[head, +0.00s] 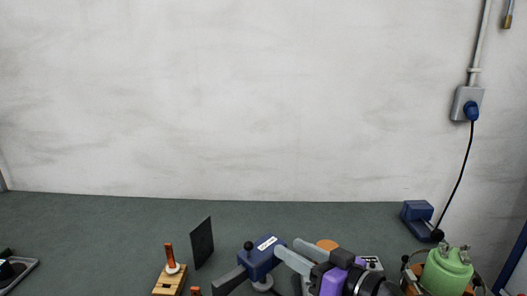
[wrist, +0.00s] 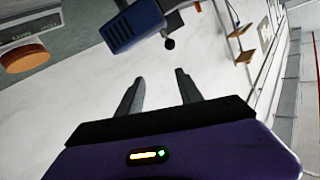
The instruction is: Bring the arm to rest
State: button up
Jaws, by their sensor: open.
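My gripper (head: 287,246) is at the bottom centre of the head view, with its grey fingers pointing up and left. In the wrist view my gripper (wrist: 157,78) has its two dark fingers apart, with nothing between them. A blue device (head: 261,257) with a white label is just left of the fingertips in the head view. The blue device (wrist: 134,25) also shows beyond the fingers in the wrist view. From these views I cannot tell whether the fingers touch it. My wrist hides part of the bench behind it.
A copper-coloured disc (head: 327,244) is behind my gripper. A dark upright plate (head: 202,243) and a wooden block (head: 170,280) with an orange-topped post stand left. A green vessel (head: 447,271) and a blue box (head: 418,214) are right. The rear bench (head: 100,220) is clear.

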jog(key=s+d+f+m+t+h, duration=0.3)
jog(key=s+d+f+m+h, duration=0.15)
jog(key=s+d, duration=0.2)
jog(key=s+d+f+m+t+h, duration=0.35)
jog(key=s+d+f+h, duration=0.2)
jog(key=s, duration=0.25)
jog(key=s+f+n+g, duration=0.1)
jog(key=s+g, duration=0.1)
jog(key=s, duration=1.2)
jog(key=s+d+f+n+g+h, duration=0.1)
jog(key=s+f+g, duration=0.1)
jog(key=s, duration=1.2)
jog(key=shift+s+d+f+n, duration=0.15)
jog(key=shift+s+f+n, duration=0.15)
jog(key=shift+s+n, duration=0.1)
